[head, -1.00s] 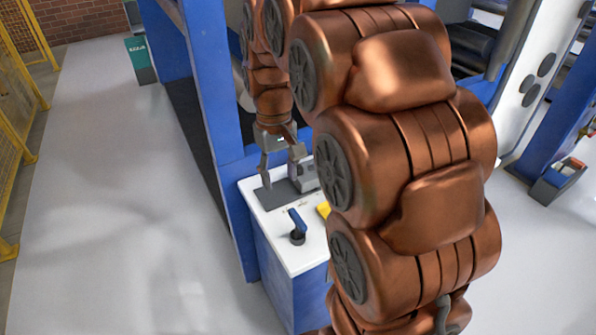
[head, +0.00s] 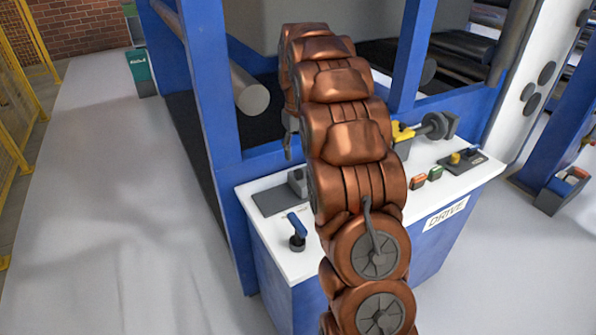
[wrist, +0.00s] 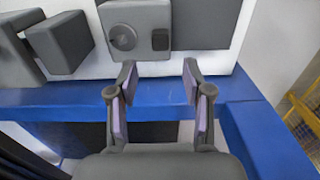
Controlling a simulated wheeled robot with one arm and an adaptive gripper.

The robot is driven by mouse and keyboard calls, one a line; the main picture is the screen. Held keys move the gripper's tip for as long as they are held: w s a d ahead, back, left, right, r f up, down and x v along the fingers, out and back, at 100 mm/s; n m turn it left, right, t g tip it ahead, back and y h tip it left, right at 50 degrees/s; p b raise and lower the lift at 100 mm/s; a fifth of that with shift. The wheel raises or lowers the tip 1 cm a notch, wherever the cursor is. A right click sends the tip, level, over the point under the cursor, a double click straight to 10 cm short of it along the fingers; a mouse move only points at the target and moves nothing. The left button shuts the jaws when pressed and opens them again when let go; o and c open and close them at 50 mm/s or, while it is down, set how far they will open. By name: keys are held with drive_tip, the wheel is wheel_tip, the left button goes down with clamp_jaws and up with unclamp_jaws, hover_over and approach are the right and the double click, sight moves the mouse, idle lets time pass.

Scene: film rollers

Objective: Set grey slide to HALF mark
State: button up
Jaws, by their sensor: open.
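The grey slide (head: 297,180) is a grey block on a dark plate (head: 268,202) on the white top of the drive console. In the head view it sits toward the right of the visible plate, and my arm hides what lies further right. Small marks beside the plate are too small to read. In the wrist view the slide (wrist: 150,28) shows a round disc and a small dark square on its face. My gripper (wrist: 160,70) is open and empty, its fingertips apart from the slide. In the head view my arm mostly hides it.
A blue-handled lever (head: 297,230) stands in front of the plate. A blue frame post (head: 205,90) rises behind the console. The floor at left is clear.

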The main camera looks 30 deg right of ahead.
sight(298, 170)
wheel_tip(298, 170, down, 7)
drive_tip(key=shift+f+p, duration=0.15)
drive_tip(key=shift+p, duration=0.4)
drive_tip(key=shift+c, duration=0.2)
clamp_jaws()
